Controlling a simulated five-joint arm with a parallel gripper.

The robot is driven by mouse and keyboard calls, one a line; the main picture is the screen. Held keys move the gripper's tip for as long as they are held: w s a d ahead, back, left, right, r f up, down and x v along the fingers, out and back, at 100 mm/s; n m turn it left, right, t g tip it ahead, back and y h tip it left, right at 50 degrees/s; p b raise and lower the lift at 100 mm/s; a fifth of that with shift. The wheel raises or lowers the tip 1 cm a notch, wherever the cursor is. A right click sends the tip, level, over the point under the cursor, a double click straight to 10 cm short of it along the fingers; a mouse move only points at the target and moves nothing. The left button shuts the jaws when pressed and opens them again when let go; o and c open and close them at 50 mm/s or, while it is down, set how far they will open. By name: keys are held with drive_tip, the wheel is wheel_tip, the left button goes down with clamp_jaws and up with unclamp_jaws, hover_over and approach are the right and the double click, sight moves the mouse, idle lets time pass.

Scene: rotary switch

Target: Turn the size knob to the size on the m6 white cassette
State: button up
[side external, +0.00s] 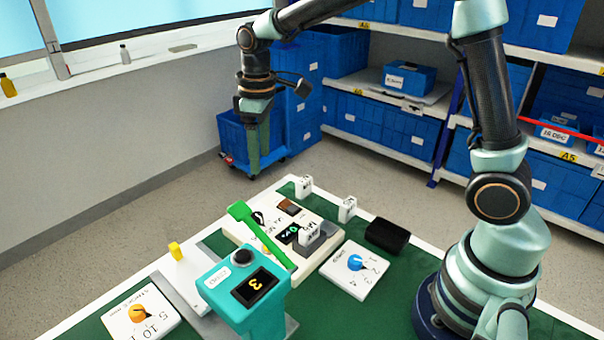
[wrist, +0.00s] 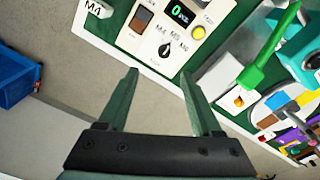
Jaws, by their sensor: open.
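The size knob (wrist: 166,48) is a small black dial on a white panel (wrist: 130,40), with M4, M5 and M6 printed around it. Its exact pointing is too small to tell. In the side view the knob (side external: 257,218) is partly behind a green lever. A white cassette (side external: 309,234) stands at the panel's right side; its label is too small to read surely. Two more white cassettes (side external: 303,186) (side external: 347,209) stand behind and to the right. One cassette in the wrist view (wrist: 96,8) reads M4. My gripper (wrist: 158,74) is open, empty and raised, apart from the panel.
The green lever (side external: 262,236) rises beside the knob. A teal counter box (side external: 243,300), a blue-knob plate (side external: 355,268) and a black box (side external: 387,236) stand nearby.

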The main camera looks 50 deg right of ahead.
sight(257, 214)
drive_tip(key=shift+n+g, duration=0.4)
drive_tip(key=f, duration=0.5)
drive_tip(key=a+f, duration=0.1)
drive_tip(key=f, duration=0.4)
drive_tip(key=w+f, duration=0.1)
drive_tip(key=f, duration=0.4)
drive_tip(key=shift+w+a, duration=0.1)
drive_tip(key=shift+a, duration=0.1)
clamp_jaws()
